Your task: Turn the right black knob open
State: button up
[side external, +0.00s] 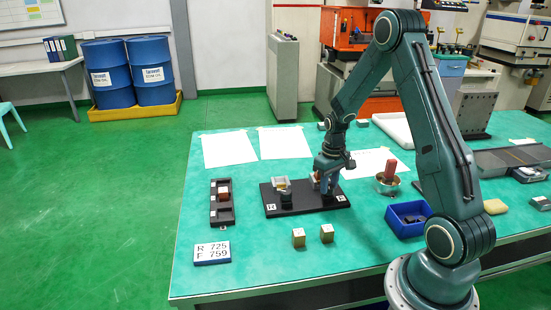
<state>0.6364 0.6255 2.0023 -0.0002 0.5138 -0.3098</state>
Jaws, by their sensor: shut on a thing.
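A black board (305,204) lies on the green table and bears two small fixtures. The left fixture (280,183) is light grey, with the left black knob (286,199) in front of it. The right fixture (315,180) is partly hidden by my gripper. My gripper (327,192) points down at the right end of the board and is shut on the right black knob (328,199). Most of that knob is hidden by the fingers, so its turned angle cannot be told.
Two small brass-coloured blocks (298,237) stand in front of the board. A dark tray (222,211) and a number sign (212,252) are to the left. A blue bin (409,227) and a round bowl (387,188) with a red block are to the right. White sheets (228,149) lie behind.

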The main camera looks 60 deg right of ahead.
aim_at(329, 187)
jog(key=n, duration=0.3)
jog(key=shift+n, duration=0.3)
dwell(0.4)
jog(key=o, duration=1)
jog(key=shift+c, duration=0.2)
jog(key=shift+r, duration=0.1)
notch_tip(329, 187, up, 14)
jog(key=shift+a, duration=0.1)
